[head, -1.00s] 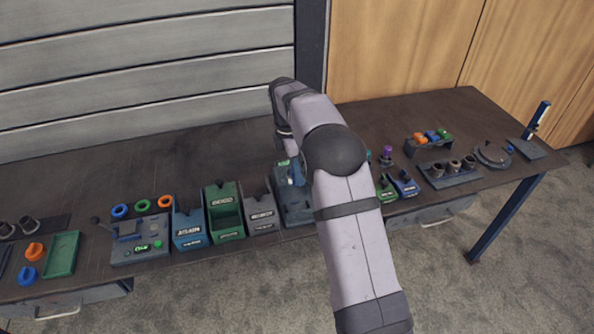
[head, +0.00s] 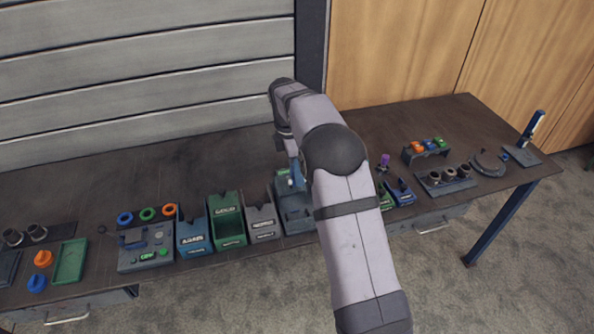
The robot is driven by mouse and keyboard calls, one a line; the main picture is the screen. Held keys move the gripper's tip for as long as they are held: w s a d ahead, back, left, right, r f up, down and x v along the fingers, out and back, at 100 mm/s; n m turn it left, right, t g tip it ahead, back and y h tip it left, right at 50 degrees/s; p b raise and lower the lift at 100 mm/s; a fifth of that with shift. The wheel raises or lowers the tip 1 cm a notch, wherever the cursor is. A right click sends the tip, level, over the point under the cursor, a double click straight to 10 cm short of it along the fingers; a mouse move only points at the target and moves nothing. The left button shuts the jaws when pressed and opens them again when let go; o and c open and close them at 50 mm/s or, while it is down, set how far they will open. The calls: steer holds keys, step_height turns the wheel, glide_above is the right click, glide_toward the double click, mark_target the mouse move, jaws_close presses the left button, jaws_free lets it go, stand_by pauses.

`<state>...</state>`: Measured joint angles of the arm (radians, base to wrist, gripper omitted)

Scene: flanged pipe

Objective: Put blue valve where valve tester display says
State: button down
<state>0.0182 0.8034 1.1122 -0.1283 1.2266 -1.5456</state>
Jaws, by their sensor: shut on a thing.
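My gripper (head: 288,151) is small and partly hidden behind my arm, above the blue-grey device at the middle of the bench. It is shut on a blue part (head: 295,170), which looks like the blue valve. I cannot tell whether the part is clear of the device. The blue-grey device (head: 294,212), probably the valve tester, has a small green patch, perhaps its display, too small to read. Left of it stand a grey bin (head: 262,226), a green bin (head: 228,229) whose label seems to read GOOD, and a blue bin (head: 191,238).
A grey panel (head: 145,254) with a lit green readout stands further left, with coloured rings behind it. A green tray (head: 70,262) lies at far left. Small blue and green holders (head: 400,193) and a dark socket block (head: 445,183) stand right. The back of the bench is clear.

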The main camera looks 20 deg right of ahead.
steer(key=a+f+n, duration=0.3)
steer(key=a+n, duration=0.6)
steer(key=a, duration=0.2)
steer(key=s+a+f+n+t+y, duration=0.1)
steer(key=a+f+n, duration=0.2)
steer(key=a+n, duration=0.6)
steer(key=shift+s+a+f, duration=0.15)
steer(key=shift+s+a, duration=0.05)
steer(key=shift+a, duration=0.8)
steer(key=shift+p, duration=0.3)
steer(key=shift+f, duration=0.15)
stand_by(0.3)
steer(key=shift+f+b, duration=1.05)
steer(key=shift+f, duration=0.9)
